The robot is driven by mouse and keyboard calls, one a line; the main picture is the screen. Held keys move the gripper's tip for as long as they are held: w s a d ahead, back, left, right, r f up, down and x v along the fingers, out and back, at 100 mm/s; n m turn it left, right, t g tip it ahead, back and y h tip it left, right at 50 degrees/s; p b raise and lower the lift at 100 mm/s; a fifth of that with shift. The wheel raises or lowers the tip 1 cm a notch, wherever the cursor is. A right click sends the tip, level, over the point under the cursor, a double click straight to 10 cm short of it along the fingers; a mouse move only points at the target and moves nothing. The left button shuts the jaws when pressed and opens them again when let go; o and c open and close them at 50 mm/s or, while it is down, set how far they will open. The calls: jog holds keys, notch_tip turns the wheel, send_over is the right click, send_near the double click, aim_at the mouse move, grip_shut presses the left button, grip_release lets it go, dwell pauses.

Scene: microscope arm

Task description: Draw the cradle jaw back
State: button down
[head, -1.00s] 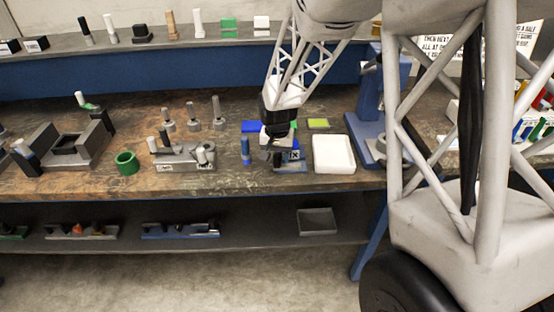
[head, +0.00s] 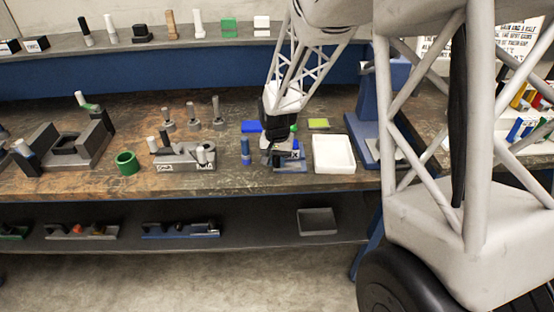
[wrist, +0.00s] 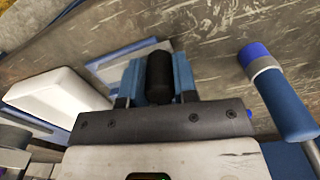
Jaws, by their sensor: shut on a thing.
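The cradle (head: 291,167) is a small blue-grey fixture with a dark top and a white label marked X, on the bench left of the white tray. My gripper (head: 272,142) reaches down onto its left side. In the wrist view my gripper (wrist: 157,80) has two blue fingers closed on a black upright cylinder (wrist: 159,72), which looks like the jaw's handle. A pale blue plate (wrist: 105,66) shows beyond the fingers. The jaw itself is mostly hidden under the gripper, so its position along the cradle cannot be told.
A blue-topped cylinder (head: 245,152) stands close left of the gripper, and it shows at right in the wrist view (wrist: 282,95). The white tray (head: 334,153) is close on the right. A grey fixture (head: 184,157) stands farther left.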

jog(key=shift+s, duration=0.8)
jog(key=c, duration=0.9)
grip_release()
jog(key=shift+r, duration=0.15)
notch_tip(320, 180, up, 8)
jog(key=shift+f, duration=0.25)
jog(key=shift+s+r, duration=0.1)
